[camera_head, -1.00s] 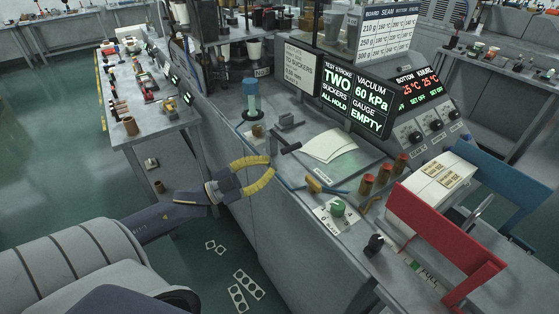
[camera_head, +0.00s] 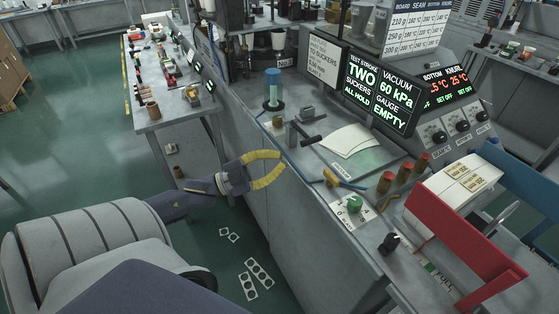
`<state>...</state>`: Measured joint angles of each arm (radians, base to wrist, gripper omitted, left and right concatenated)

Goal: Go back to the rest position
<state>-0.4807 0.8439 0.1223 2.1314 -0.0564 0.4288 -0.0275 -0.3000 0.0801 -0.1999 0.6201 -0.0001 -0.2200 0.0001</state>
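My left gripper (camera_head: 281,169) has two yellow curved fingers on a dark wrist. The fingers are spread apart with nothing between them. It hangs in front of the machine bench's left edge, and its fingertips show near that edge. My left arm comes in from the lower left. My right gripper is not in view.
The grey machine bench (camera_head: 300,220) carries a blue-topped cylinder (camera_head: 272,88), white sheets (camera_head: 350,140), a green knob (camera_head: 354,203), brown cylinders (camera_head: 386,182) and a red frame (camera_head: 455,240). A side table (camera_head: 160,120) holds small items. Punched scraps (camera_head: 257,275) lie on the floor.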

